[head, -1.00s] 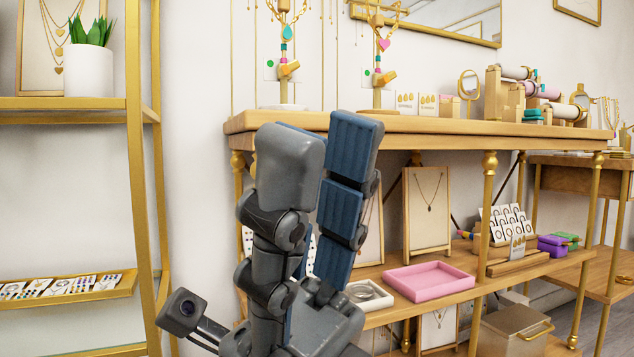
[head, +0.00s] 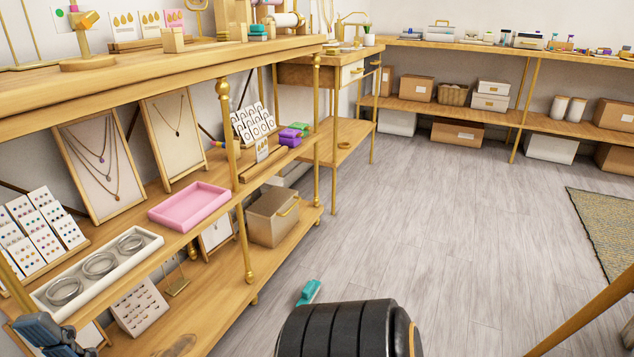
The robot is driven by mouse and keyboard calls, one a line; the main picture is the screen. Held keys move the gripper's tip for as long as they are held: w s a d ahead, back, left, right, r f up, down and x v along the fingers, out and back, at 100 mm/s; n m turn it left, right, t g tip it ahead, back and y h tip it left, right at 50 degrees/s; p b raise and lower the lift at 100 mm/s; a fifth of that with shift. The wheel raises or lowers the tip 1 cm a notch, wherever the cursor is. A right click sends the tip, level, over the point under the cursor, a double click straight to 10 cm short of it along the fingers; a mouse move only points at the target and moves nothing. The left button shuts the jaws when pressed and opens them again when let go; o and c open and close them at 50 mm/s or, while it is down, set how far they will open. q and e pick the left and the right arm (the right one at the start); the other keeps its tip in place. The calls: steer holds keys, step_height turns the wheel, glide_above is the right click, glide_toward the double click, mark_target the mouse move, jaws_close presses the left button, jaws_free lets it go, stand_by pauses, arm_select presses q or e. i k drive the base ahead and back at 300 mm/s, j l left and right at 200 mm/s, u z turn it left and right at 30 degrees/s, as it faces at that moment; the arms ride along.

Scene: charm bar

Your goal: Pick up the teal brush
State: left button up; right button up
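The teal brush (head: 309,292) lies on the grey wood floor, in the lower middle of the head view. Its near end reaches close to a black ribbed rounded shape, which may hide part of it. Part of my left gripper (head: 45,335) shows at the bottom left corner, in front of the lower shelf and far to the left of the brush. Most of it is cut off, so its opening does not show. My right gripper is out of view.
The black ribbed shape (head: 350,330) has a gold edge. A wooden display shelf (head: 275,225) with jewellery stands along the left. A patterned rug (head: 605,225) lies at right. The floor between is clear.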

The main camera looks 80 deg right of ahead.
mark_target(309, 292)
steer(key=z, duration=2.45)
